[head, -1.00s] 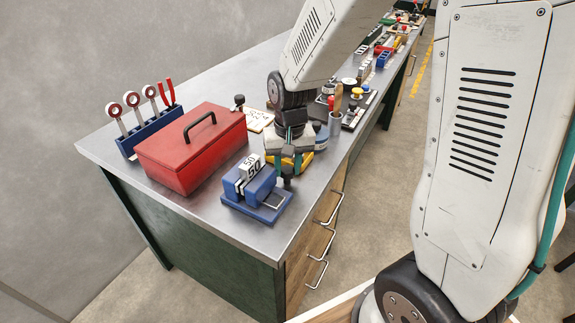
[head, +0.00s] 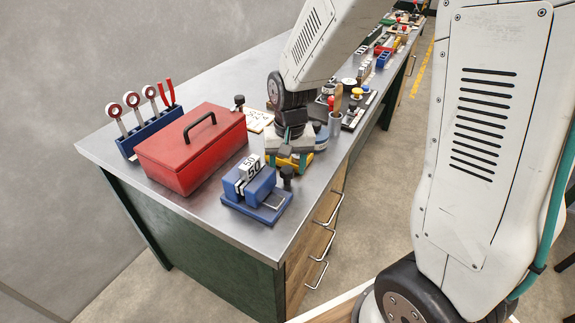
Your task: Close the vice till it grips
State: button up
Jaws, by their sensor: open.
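The blue vice (head: 257,203) stands near the front end of the steel bench. A white block marked 50 (head: 249,167) sits upright between its jaws; I cannot tell whether both jaws touch it. A metal bar handle (head: 273,200) shows on the vice's right side. My gripper (head: 287,171) hangs just behind and to the right of the vice, pointing down, apart from the handle as far as I can see. Its fingers are dark and small here, and I see nothing held between them.
A red toolbox (head: 190,150) stands left of the vice. A blue rack (head: 150,133) with several ring-ended tools and red pliers is behind it. Yellow and other parts crowd the bench behind my gripper. The bench's front corner (head: 245,243) is bare.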

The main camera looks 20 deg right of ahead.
aim_at(290, 171)
jog(key=shift+r, duration=0.1)
notch_tip(290, 171, up, 8)
jog(key=shift+d+f, duration=0.15)
dwell(0.5)
jog(key=shift+s+f, duration=0.1)
jog(key=shift+s, duration=0.25)
jog(key=s+d+r+n, duration=0.1)
jog(key=s+r, duration=0.2)
jog(key=s, duration=0.4)
jog(key=s+d+r+n, duration=0.1)
jog(key=s+r, duration=0.3)
jog(key=s, duration=0.3)
jog(key=s+d+r+n+t, duration=0.1)
jog(key=s+r, duration=0.2)
jog(key=s, duration=0.4)
jog(key=shift+s+r, duration=0.15)
jog(key=shift+s, duration=0.1)
